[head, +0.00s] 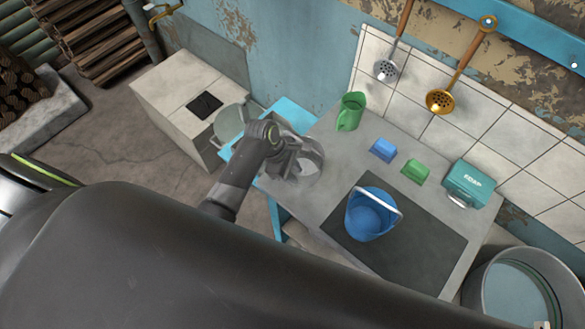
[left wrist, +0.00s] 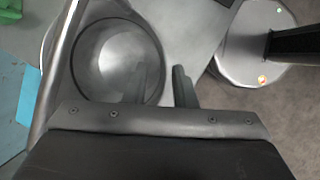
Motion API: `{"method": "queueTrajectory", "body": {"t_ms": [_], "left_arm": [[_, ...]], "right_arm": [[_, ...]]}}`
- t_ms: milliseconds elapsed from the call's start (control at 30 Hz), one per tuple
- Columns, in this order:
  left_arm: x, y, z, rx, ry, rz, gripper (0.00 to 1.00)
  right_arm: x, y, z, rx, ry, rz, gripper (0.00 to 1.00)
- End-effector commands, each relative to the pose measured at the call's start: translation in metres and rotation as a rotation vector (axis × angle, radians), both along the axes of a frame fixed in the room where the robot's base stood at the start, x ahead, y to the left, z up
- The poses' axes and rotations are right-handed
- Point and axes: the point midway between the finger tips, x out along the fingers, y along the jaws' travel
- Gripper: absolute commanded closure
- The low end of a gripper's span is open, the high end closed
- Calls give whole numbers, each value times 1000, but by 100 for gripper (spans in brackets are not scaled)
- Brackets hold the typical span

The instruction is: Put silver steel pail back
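The silver steel pail (head: 312,153) is at the left end of the grey worktop, partly hidden behind my left gripper (head: 296,165). The left wrist view looks down into its round, shiny inside (left wrist: 112,55). In that view one finger of my left gripper (left wrist: 160,85) is over the inside of the pail and the other is outside it. The rim runs between them, with a gap between the fingers, so the gripper looks open. Whether a finger touches the wall I cannot tell. My right gripper is not in view.
A blue bucket (head: 368,216) stands on the dark plate of the worktop (head: 330,135). A large metal tub (head: 560,270) is at lower right.

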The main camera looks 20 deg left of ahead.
Motion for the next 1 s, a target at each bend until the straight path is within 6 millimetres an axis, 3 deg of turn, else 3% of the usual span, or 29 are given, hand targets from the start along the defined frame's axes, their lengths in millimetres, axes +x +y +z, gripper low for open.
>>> {"method": "queueTrajectory", "body": {"t_ms": [267,800,1000], "left_arm": [[-1,8,19,2,-4,1,76],[-11,43,102,3,-3,0,76],[-12,46,112,1,0,0,76]], "right_arm": [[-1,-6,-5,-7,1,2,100],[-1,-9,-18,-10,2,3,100],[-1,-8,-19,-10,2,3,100]]}}
